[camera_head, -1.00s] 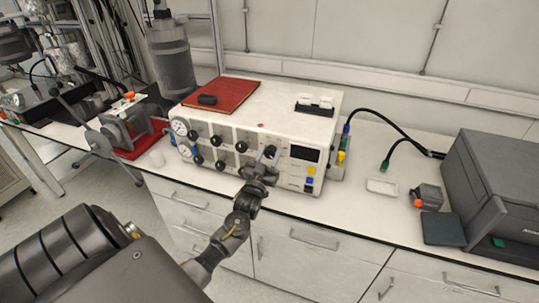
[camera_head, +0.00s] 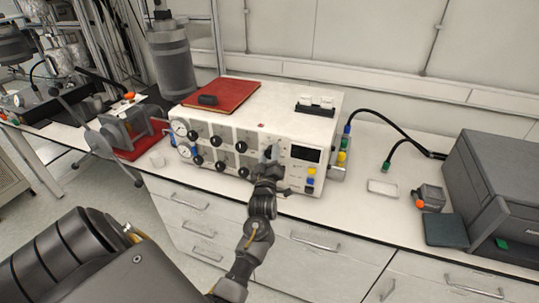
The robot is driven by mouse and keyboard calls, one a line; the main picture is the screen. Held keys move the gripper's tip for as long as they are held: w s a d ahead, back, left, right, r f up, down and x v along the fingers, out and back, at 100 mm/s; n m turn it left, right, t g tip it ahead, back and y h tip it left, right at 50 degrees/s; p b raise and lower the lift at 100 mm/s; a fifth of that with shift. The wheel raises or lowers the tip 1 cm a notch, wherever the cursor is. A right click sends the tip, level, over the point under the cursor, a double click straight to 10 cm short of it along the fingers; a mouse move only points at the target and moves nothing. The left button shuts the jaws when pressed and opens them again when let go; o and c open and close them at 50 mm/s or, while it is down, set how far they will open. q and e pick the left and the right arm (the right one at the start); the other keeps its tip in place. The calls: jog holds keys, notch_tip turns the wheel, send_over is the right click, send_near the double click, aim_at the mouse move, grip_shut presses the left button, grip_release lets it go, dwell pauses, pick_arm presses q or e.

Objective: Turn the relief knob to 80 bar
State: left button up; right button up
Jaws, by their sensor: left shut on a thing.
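The white control unit (camera_head: 290,117) stands on the bench, with gauges and two rows of black knobs on its front. An upper-row knob (camera_head: 241,147) and a lower-row knob (camera_head: 243,172) show just left of my left gripper (camera_head: 268,163). That gripper is at the right part of the knob panel, beside the dark display (camera_head: 305,154). It is shut on a knob there, which its fingers and wrist mostly hide. The labels, any scale and the setting are too small to read. My right gripper is not in view.
A red folder (camera_head: 222,97) with a small black object lies on the unit. Colored connectors (camera_head: 344,143) and black cables stand at its right side. Drawers with handles lie below the bench edge.

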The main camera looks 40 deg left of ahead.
aim_at(269, 156)
pick_arm(q)
jog(key=shift+n+g, duration=0.3)
jog(key=shift+n, duration=0.4)
jog(key=o, duration=1)
jog(key=shift+s+d+f+b, duration=0.25)
jog(key=shift+s+f+b, duration=0.05)
jog(key=shift+s, duration=0.05)
jog(key=b+v, duration=0.2)
jog(key=v, duration=0.3)
jog(key=shift+s, duration=0.1)
jog(key=shift+s+d, duration=0.4)
jog(key=shift+s, duration=0.1)
jog(key=shift+f, duration=0.1)
